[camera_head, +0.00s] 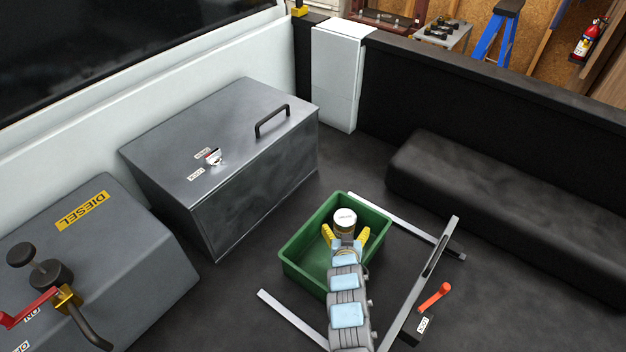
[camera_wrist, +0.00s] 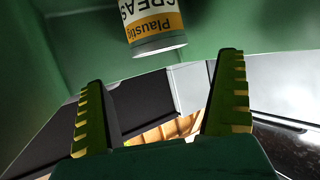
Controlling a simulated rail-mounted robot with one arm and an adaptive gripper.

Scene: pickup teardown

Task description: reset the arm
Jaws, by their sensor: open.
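My gripper (camera_head: 345,238) reaches over the green bin (camera_head: 295,268) with its two yellow fingers spread apart. A small grease can (camera_head: 345,222) with a pale lid shows just beyond the fingertips, within the bin's outline. In the wrist view my gripper (camera_wrist: 164,70) is open and nothing sits between the fingers. The grease can (camera_wrist: 155,28), with its orange and white label upside down, is ahead of the fingertips and apart from them. The can's far end is cut off by the picture's top edge. My arm hides the bin's near right part.
A closed grey metal box (camera_head: 250,180) with a black handle stands left of the bin. A grey diesel tank (camera_head: 100,270) is at lower left. A metal frame with a red-handled lock (camera_head: 432,298) lies right of the bin. A black padded block (camera_head: 500,200) lies along the right wall.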

